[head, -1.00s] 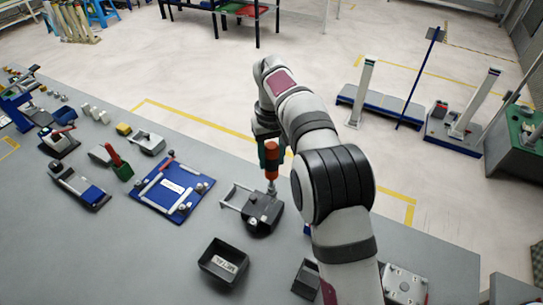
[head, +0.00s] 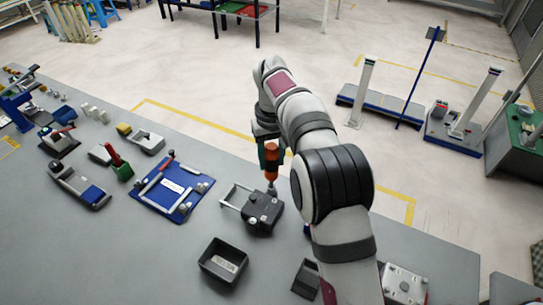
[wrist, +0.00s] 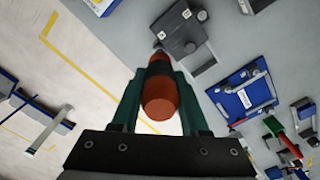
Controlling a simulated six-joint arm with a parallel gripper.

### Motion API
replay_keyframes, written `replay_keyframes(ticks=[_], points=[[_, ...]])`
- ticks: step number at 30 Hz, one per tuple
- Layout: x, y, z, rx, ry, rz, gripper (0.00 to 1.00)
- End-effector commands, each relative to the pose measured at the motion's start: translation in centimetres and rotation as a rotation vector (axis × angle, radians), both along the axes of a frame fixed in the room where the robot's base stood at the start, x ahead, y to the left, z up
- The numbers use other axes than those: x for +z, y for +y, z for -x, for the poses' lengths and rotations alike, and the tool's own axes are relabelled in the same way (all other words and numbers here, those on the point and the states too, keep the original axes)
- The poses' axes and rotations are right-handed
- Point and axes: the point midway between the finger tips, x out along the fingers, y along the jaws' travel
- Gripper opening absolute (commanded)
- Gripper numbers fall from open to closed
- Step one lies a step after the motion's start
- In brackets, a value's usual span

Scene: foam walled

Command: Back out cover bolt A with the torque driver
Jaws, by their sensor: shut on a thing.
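My gripper (wrist: 158,100) is shut on the orange and dark torque driver (wrist: 160,97). The driver also shows in the head view (head: 271,162), upright with its tip pointing down. The dark grey housing with the bolted cover (head: 262,212) sits on the bench below it, and also shows in the wrist view (wrist: 187,42). The driver's tip is at the housing's back corner in the head view; I cannot tell if it is seated on a bolt. Small white labels show on the cover, but their letters are too small to read surely.
A black open bin (head: 223,262) stands in front of the housing. A blue board with a clamp frame (head: 172,187) lies to the left, with several tools and fixtures beyond. A grey plate fixture (head: 403,285) is at the bench's right.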

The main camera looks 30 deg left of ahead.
Motion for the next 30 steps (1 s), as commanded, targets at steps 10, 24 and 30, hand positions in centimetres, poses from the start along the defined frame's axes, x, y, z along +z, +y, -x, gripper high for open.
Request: replay_keyframes(ticks=[10,24,30], points=[[-0.51,-0.01,0.01,0.000,0.000,0.000,0.00],[-0.62,0.00,0.00,0.000,0.000,0.000,0.00],[-0.31,0.01,-0.01,0.000,-0.001,-0.001,0.00]])
